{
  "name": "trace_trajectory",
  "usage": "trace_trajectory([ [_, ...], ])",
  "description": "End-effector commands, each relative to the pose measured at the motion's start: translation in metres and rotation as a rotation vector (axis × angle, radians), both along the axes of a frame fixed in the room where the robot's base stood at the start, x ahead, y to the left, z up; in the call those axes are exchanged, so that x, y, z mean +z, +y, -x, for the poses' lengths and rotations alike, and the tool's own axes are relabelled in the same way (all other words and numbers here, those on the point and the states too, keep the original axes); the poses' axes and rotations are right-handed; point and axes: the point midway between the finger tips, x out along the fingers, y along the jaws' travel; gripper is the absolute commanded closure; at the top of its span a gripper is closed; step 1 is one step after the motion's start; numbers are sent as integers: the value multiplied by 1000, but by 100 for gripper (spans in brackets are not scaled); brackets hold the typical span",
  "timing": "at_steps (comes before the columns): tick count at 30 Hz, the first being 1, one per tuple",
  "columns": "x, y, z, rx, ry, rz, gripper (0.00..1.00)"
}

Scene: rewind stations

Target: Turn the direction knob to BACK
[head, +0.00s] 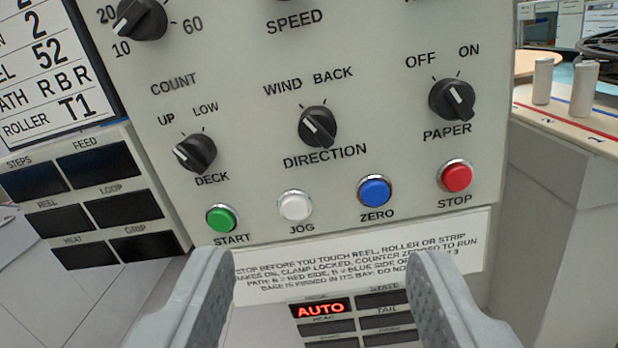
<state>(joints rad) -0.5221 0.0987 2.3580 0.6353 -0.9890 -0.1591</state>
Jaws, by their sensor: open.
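The direction knob (318,127) is a black rotary knob with a white pointer line, in the middle of the grey control panel (240,90). WIND is printed above it to the left, BACK above it to the right, and DIRECTION below. Its white line lies on the upper left part of the knob, on the WIND side. My gripper (322,262) is open and empty, its two fingers low in the picture, in front of the panel's lower edge. It is below the knob and not touching it.
Below run green START (221,218), white JOG (295,206), blue ZERO (374,191) and red STOP (455,176) buttons. An AUTO lamp (320,309) glows red. A bench with pegs (543,82) stands right.

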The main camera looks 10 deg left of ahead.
Motion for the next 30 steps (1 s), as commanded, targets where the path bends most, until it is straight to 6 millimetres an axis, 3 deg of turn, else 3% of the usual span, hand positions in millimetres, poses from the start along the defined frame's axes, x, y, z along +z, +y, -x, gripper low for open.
trace_trajectory([
  [8, -4, 2, -19, -5, 0, 2, 48],
  [30, -4, 1, -146, -4, 0, 2, 48],
])
